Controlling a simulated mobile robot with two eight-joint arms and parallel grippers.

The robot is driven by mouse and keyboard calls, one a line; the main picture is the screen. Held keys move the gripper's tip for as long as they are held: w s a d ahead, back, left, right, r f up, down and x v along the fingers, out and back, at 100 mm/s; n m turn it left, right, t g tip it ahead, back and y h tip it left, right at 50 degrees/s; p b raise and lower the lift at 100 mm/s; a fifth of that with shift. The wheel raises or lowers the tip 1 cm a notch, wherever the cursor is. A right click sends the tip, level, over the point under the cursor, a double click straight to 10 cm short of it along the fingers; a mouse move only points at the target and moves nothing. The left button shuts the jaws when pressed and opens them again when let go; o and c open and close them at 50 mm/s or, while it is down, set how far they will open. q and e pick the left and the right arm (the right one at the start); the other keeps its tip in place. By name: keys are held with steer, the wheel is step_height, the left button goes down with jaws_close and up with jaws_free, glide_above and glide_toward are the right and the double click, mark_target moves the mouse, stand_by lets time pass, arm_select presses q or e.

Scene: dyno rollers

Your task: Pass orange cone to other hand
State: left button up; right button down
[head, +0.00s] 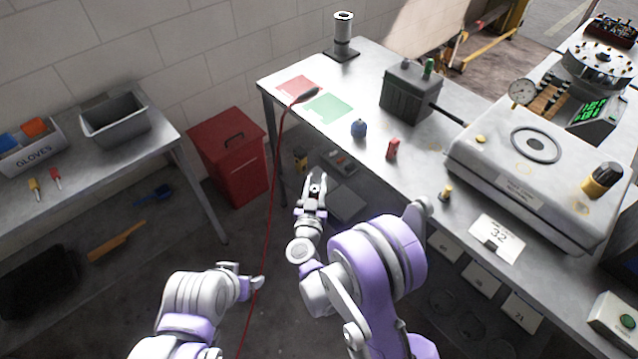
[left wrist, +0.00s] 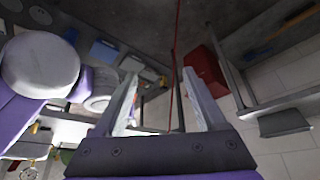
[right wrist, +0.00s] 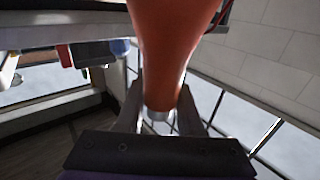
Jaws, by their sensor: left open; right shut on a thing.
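The orange cone (right wrist: 172,45) fills the upper middle of the right wrist view. Its narrow end sits between the fingers of my right gripper (right wrist: 160,98), and its wider part extends away past the top edge. My right gripper (head: 315,188) is shut on it, held over the floor in front of the long bench in the head view. The cone cannot be made out clearly there. My left gripper (head: 252,282) is lower and to the left, apart from the right one. In the left wrist view its fingers (left wrist: 160,78) are spread with nothing between them.
The long metal bench (head: 365,75) carries a dark box (head: 408,92), a blue bulb-shaped item (head: 359,128) and a small red item (head: 393,149). A red bin (head: 228,155) stands between it and the left table (head: 160,140). A red cable (head: 270,215) hangs beside my grippers.

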arm_select(q)
steer(key=w+d+m+g+h, duration=0.2)
steer(key=w+d+m+h, duration=0.15)
steer(key=w, duration=0.55)
steer(key=w+d+m+g+h, duration=0.1)
steer(key=w+d+m+h, duration=0.2)
steer(key=w, duration=0.6)
steer(key=w+a+f+m+g+h, duration=0.1)
steer(key=w+a+f+m+h, duration=0.1)
steer(key=w+f+m+h, duration=0.65)
steer(key=d+m+g+h, duration=0.1)
steer(key=d+m+h, duration=0.2)
steer(key=d, duration=0.9)
steer(key=shift+w+d+r, duration=0.15)
steer(key=shift+w+d, duration=0.2)
